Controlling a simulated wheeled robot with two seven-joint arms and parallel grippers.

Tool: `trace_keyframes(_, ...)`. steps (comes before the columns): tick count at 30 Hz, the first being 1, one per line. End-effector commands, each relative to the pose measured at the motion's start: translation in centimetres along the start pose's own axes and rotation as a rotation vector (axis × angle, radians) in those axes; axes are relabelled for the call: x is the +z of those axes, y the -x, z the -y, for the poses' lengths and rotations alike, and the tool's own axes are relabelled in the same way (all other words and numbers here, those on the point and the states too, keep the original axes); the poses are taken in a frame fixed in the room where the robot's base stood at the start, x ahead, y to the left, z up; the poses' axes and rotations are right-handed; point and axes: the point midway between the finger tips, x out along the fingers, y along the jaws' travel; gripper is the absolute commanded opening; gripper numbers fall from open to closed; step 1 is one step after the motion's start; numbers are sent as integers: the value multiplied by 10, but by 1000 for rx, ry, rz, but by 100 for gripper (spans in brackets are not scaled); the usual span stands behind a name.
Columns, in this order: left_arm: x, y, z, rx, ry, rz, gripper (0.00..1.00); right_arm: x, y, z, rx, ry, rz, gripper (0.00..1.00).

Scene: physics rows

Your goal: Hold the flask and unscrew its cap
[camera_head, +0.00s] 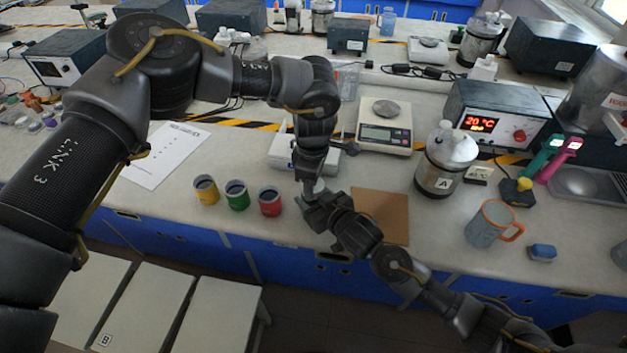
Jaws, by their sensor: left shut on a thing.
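My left gripper (312,178) reaches down from above and is shut on a small pale thing at its tips, which looks like the flask's cap (319,187). The fingers hide most of it. My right gripper (318,208) comes in from the lower right, just below the left one, at the front part of the bench. The flask body cannot be made out; the two grippers cover that spot. The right fingers are dark and overlap the left ones, so their opening does not show.
Yellow (206,190), green (237,195) and red (269,201) cups stand left of the grippers. A brown board (385,212) lies right, with a scale (385,126) behind. Vessel A (440,172), a mug (488,224) and a blue block (542,252) stand further right.

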Motion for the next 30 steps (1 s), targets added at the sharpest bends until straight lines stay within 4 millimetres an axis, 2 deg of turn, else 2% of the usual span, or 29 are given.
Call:
trace_keyframes(6,1,0,0,-2,558,4,23,0,0,0,0,0,0,0)
trace_keyframes(10,0,0,0,-2,783,2,23,0,0,0,0,0,0,0)
trace_keyframes(14,0,1,0,0,878,1,23,0,0,0,0,0,0,0)
trace_keyframes(22,0,1,0,0,887,0,23,0,0,0,0,0,0,0)
trace_keyframes(23,0,1,0,0,886,0,51,0,0,0,0,0,0,0)
trace_keyframes(27,0,1,1,-1,885,0,70,0,0,0,0,0,0,0)
trace_keyframes(30,1,0,1,-3,883,1,72,0,0,0,0,0,1,0)
